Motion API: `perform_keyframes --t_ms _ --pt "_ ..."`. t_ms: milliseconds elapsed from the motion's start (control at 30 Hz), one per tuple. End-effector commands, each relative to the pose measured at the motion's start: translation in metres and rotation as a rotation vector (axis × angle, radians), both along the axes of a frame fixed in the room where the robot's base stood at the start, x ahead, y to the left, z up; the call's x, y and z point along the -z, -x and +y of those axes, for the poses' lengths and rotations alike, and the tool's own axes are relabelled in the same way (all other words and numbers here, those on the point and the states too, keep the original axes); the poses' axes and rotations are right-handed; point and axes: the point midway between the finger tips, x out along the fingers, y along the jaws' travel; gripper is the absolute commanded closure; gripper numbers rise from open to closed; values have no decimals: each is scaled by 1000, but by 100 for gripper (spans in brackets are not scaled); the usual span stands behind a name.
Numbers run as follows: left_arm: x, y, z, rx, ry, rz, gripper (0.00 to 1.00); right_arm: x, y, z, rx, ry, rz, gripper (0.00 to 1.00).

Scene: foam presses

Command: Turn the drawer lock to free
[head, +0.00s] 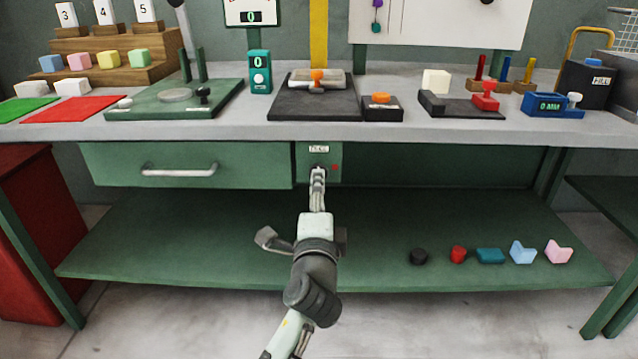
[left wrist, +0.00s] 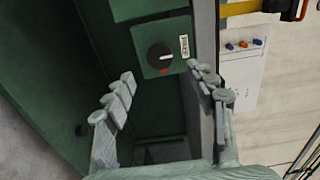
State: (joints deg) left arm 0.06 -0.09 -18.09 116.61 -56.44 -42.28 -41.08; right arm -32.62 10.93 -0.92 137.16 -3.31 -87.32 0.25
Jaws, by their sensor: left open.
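The drawer lock is a round black knob (left wrist: 160,57) with a white line on a green panel (left wrist: 150,42). In the left wrist view the line points towards the white label (left wrist: 184,46), and a red mark (left wrist: 164,71) is below the knob. In the head view the panel (head: 304,175) is right of the closed green drawer (head: 115,165), and my gripper mostly hides the knob. My left gripper (head: 318,172) is in front of the panel. In the left wrist view its open fingers (left wrist: 161,74) are empty, with the knob beyond them. My right gripper is out of view.
The grey worktop (head: 230,130) overhangs the panel. The drawer handle (head: 180,171) projects to the left. The lower shelf (head: 180,245) bears several small parts at right, including a black disc (head: 418,256). Space right of the panel under the worktop is open.

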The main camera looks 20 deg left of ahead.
Motion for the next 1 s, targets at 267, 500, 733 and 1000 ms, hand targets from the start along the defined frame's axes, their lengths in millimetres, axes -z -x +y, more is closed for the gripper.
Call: perform_keyframes --t_ms 267,500,733,1000 --pt "1 47 -14 0 2 2 44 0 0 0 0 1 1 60" --pt "0 57 -16 -1 0 0 44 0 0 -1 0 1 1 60" --pt "0 57 -16 0 1 0 44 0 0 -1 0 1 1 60" --pt "28 61 -5 -17 86 64 44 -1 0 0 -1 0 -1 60"
